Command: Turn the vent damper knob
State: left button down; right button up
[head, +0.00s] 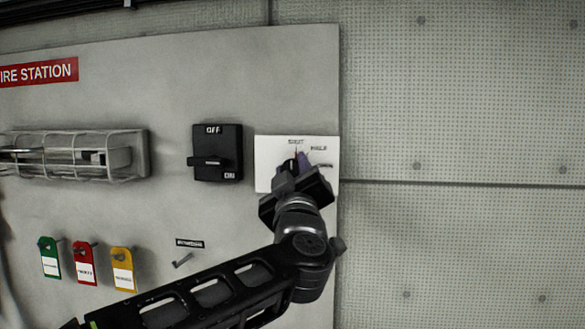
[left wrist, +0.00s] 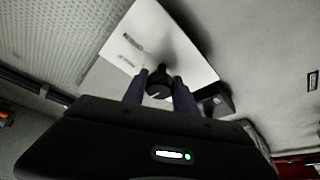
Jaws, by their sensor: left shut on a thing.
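The vent damper knob (left wrist: 159,83) is a round black knob on a white plate (head: 268,150) marked "SHUT" and "HALF". The plate also shows in the left wrist view (left wrist: 190,50). My left gripper (left wrist: 158,92) has one finger on each side of the knob and is shut on it. In the head view my left gripper (head: 300,166) covers most of the knob and the lower part of the plate. Which mark the knob points to is hard to tell. My right gripper is in neither view.
A black OFF/ON switch (head: 217,153) sits just left of the plate. A wire basket (head: 75,155) is further left. Green (head: 50,258), red (head: 84,264) and yellow (head: 123,270) tags hang below it. An empty hook (head: 182,260) is below the switch. The perforated wall at right is bare.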

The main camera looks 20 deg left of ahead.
pick_arm(q)
jog(key=shift+f, duration=0.1)
dwell(0.4)
jog(key=c, duration=1)
grip_release()
jog(key=shift+o, duration=0.2)
jog(key=shift+s, duration=0.1)
jog(key=b+v, duration=0.2)
jog(key=v, duration=0.5)
jog(key=shift+s+d, duration=0.25)
jog(key=shift+f, duration=0.1)
